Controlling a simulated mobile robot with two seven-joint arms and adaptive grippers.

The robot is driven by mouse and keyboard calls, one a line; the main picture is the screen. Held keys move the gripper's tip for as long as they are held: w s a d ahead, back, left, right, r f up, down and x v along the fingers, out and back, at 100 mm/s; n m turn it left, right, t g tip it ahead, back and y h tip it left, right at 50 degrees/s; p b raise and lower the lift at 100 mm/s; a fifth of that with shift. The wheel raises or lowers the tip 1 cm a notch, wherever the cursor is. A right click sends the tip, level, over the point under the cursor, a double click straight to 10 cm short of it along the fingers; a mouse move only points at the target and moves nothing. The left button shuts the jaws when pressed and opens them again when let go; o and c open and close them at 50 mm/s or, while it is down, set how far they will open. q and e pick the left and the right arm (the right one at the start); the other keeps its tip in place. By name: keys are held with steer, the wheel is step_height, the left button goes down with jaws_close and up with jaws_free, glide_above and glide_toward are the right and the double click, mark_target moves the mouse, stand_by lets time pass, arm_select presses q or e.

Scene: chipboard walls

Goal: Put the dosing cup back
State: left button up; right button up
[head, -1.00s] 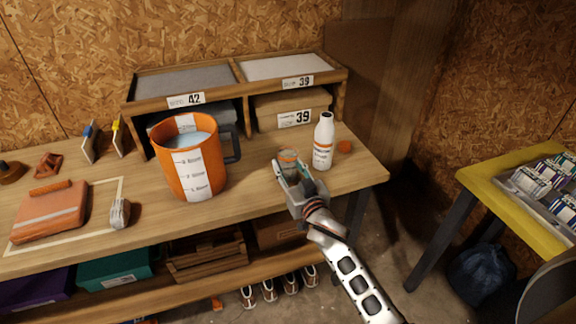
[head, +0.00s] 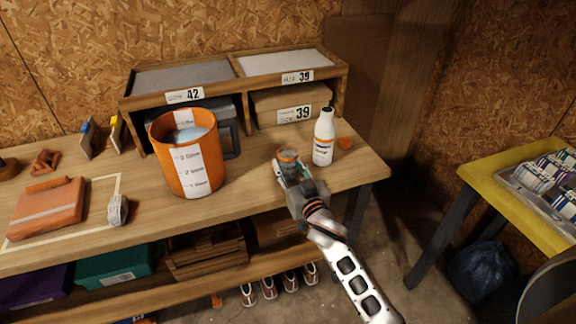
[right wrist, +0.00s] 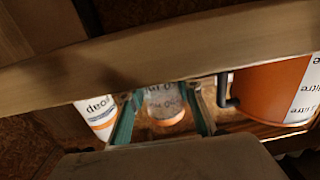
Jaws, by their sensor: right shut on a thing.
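The dosing cup (head: 288,156) is a small clear cup with an orange part, on or just above the bench top near its front edge. My right gripper (head: 291,168) is shut on it. In the right wrist view the cup (right wrist: 163,103) shows between the two teal fingers (right wrist: 164,112), with printed marks and an orange band. The white soap bottle (head: 323,139) stands upright just right of the cup; part of it shows in the right wrist view (right wrist: 98,115). I cannot tell whether the cup touches the bench. My left gripper is out of view.
An orange measuring bucket (head: 180,163) with liquid stands left of the cup. An orange cap-like piece (head: 345,143) lies right of the bottle. A wooden shelf unit (head: 240,82) stands behind. A yellow table (head: 478,182) stands at the right. Some bare bench (head: 250,172) lies between bucket and cup.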

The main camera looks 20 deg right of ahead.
steer(key=o, duration=1.3)
steer(key=s, duration=1.2)
steer(key=s+f+n+g, duration=0.1)
steer(key=s+f+g, duration=0.1)
steer(key=s+f, duration=0.5)
steer(key=s+f+n+g+y, duration=0.1)
steer(key=s+f+g, duration=0.2)
steer(key=s+f, duration=0.4)
steer(key=s+f+n+g+p, duration=0.1)
steer(key=s+f+g, duration=0.1)
steer(key=s+f, duration=0.6)
steer(key=shift+s+n, duration=0.15)
steer(key=shift+n, duration=0.15)
